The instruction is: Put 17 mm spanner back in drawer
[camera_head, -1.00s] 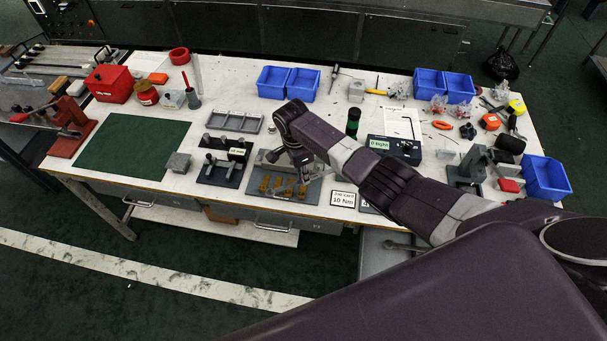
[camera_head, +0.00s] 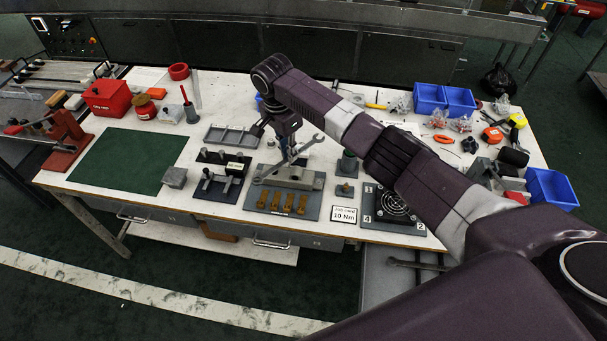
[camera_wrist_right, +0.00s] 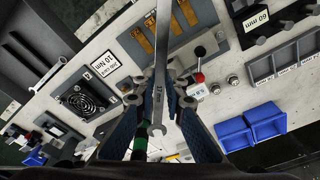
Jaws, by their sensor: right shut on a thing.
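My right gripper (camera_head: 288,150) is shut on a silver 17 mm spanner (camera_head: 305,145). In the right wrist view the spanner (camera_wrist_right: 161,92), marked 17 mm, runs lengthwise between the two fingers (camera_wrist_right: 158,100). It is held above the bench, over the grey fixture plate with brass-coloured pieces (camera_head: 285,203). A drawer (camera_head: 376,283) below the bench front, right of centre, appears open. My left gripper is not in view.
The bench (camera_head: 225,213) holds a black fan plate (camera_head: 395,205), a 10 Nm sign (camera_head: 344,214), a grey tray (camera_head: 230,136) and blue bins (camera_head: 550,188). Closed drawers with handles (camera_head: 270,243) sit under its front edge. The green mat (camera_head: 128,160) is bare.

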